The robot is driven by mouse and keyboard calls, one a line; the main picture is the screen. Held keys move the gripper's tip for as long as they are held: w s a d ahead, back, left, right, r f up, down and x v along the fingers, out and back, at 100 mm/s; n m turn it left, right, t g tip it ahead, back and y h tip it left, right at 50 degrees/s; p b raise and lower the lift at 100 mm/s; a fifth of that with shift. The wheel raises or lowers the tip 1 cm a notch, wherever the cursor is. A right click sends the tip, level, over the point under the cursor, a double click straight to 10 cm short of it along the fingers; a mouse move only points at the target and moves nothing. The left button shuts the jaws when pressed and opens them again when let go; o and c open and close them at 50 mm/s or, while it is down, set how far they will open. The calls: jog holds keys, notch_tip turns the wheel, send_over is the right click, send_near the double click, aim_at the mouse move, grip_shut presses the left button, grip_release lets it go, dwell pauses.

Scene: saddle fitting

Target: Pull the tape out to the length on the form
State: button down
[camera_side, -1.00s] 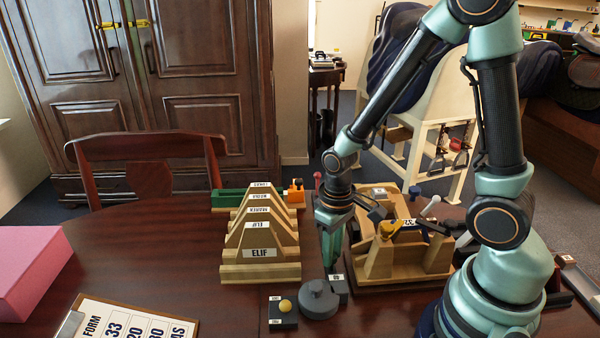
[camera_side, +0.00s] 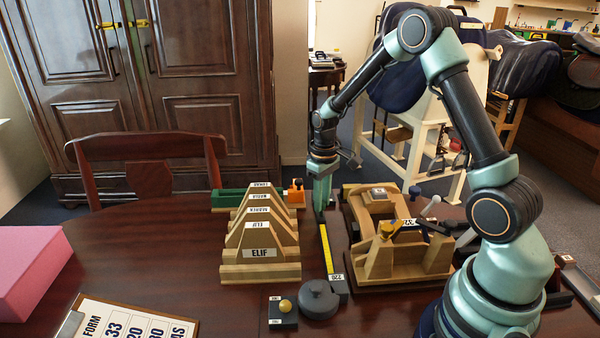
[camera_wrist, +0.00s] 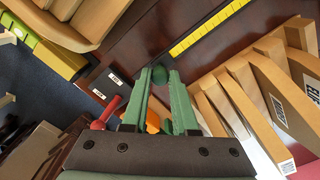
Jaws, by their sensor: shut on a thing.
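In the wrist view the green fingers (camera_wrist: 160,75) close on the tape's end, and the yellow strip (camera_wrist: 208,28) runs off to the upper right.
Wooden stepped blocks labelled ELIF (camera_side: 262,253) stand left of the tape. A wooden frame (camera_side: 405,260) with clamps stands right of it. A pink box (camera_side: 30,270) is at the left.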

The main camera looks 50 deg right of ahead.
jog(key=shift+w+d, duration=0.3)
jog(key=c, duration=0.7)
grip_release()
jog(key=shift+r, duration=0.1)
jog(key=shift+r, duration=6)
